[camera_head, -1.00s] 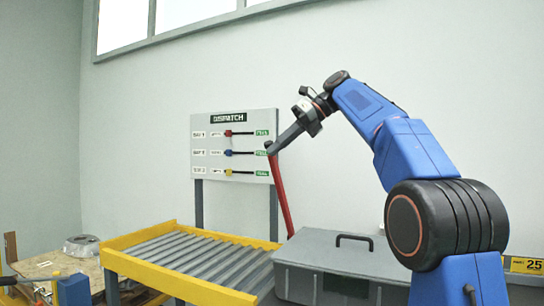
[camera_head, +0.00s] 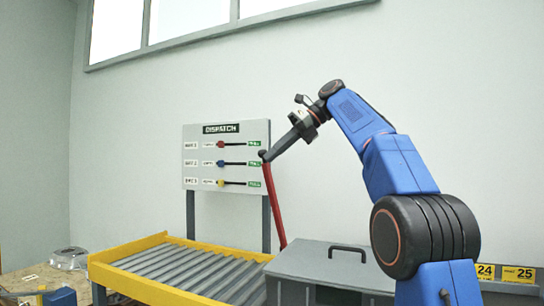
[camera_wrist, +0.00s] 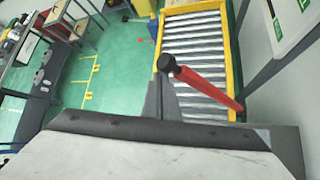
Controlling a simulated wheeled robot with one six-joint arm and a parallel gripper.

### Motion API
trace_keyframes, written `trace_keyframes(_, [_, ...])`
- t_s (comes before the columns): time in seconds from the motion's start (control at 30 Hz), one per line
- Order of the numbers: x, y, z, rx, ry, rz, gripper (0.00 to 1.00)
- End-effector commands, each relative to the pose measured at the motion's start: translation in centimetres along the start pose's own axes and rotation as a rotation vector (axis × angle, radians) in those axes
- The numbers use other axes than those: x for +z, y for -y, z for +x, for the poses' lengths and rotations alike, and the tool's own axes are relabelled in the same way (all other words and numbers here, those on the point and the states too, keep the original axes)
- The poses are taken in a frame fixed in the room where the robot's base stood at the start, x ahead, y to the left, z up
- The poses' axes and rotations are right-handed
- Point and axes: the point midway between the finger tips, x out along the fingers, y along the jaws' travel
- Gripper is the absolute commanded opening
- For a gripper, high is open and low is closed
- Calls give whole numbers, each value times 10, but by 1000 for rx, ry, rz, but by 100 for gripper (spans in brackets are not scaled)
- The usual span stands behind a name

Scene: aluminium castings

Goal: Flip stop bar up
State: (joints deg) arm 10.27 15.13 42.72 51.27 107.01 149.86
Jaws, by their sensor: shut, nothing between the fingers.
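The red stop bar (camera_head: 273,203) stands nearly upright at the near right end of the roller conveyor (camera_head: 190,264), leaning slightly left at its top. Its dark knob is at the upper end. My gripper (camera_head: 266,156) is shut and empty, with its tip at the knob; whether it touches is hard to tell. The shut fingers (camera_wrist: 160,98) point up next to the knob.
A grey case (camera_head: 330,262) with a black handle stands right of the conveyor. The dispatch board (camera_head: 227,155) with coloured sliders is behind the bar. Green floor (camera_wrist: 115,55) shows open left of the conveyor.

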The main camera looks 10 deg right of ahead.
Motion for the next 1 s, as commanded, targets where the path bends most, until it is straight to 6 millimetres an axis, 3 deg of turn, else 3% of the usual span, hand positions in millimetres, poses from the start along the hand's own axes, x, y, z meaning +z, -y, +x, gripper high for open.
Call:
trace_keyframes(0.6, [-58,36,-79,-2,2,2,0])
trace_keyframes(1.0, [-68,42,-92,-2,2,0,0])
